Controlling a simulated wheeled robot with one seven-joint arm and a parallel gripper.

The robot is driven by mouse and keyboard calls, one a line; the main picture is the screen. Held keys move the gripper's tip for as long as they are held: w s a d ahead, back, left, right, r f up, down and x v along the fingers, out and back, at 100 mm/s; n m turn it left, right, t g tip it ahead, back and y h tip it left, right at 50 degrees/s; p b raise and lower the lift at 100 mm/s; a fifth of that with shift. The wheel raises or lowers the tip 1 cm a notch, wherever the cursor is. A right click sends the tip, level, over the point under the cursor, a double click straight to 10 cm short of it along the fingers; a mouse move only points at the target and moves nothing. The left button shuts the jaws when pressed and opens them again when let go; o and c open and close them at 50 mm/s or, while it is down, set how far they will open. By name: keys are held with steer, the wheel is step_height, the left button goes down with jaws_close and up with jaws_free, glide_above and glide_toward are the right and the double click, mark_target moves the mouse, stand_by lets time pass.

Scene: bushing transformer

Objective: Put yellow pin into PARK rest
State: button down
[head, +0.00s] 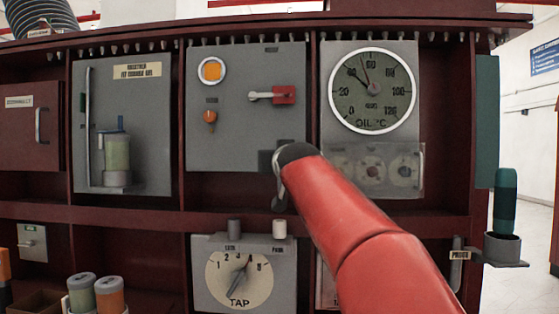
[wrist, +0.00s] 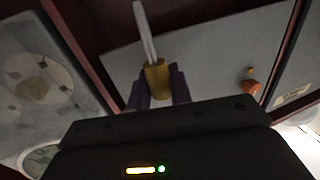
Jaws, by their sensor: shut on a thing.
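My gripper (wrist: 157,88) is shut on the yellow pin (wrist: 156,77), whose bare metal shaft points up and away in the wrist view. The dark blue-purple fingers clasp the yellow body from both sides. In the head view, my red arm reaches to the lower right of the grey switch panel and hides most of the gripper; I cannot make out the pin there. The PARK label sits on the TAP panel (head: 207,290), below a pale upright cylinder (head: 279,229), which stands below the arm's end. A darker grey cylinder (head: 234,228) stands to its left.
The switch panel has a red-based lever (head: 284,95) and an orange knob (head: 210,117). The oil gauge (head: 373,90) and a clear-covered box (head: 405,172) are at the right. A dark red shelf edge (head: 130,216) runs above the TAP panel. A green-handled tool (head: 505,200) stands far right.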

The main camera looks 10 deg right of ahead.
mark_target(280, 184)
steer(key=shift+f+b, duration=2.6)
steer(key=shift+f, duration=0.25)
steer(key=shift+f+b, duration=2.3)
steer(key=c, duration=1.2)
jaws_free()
steer(key=s+b, duration=0.1)
steer(key=s, duration=0.3)
steer(key=s+b, duration=0.1)
steer(key=s, duration=0.3)
steer(key=shift+a, duration=0.2)
steer(key=shift+w, duration=0.1)
steer(key=s+f+g+p, duration=0.2)
steer(key=s+f+g, duration=0.2)
steer(key=s+f, duration=0.6)
steer(key=s+f+g+p, duration=0.2)
steer(key=s+f+g, duration=0.2)
steer(key=s+f, duration=0.6)
steer(key=s+f+g+y+p, duration=0.1)
steer(key=s+f+g+p, duration=0.2)
steer(key=s+f, duration=0.7)
steer(key=shift+d+f+n+g, duration=0.15)
steer(key=shift+f+g, duration=0.2)
steer(key=shift+f, duration=1.35)
steer(key=shift+d+f+n+g, duration=0.15)
steer(key=shift+f+g, duration=0.2)
steer(key=shift+f, duration=1.35)
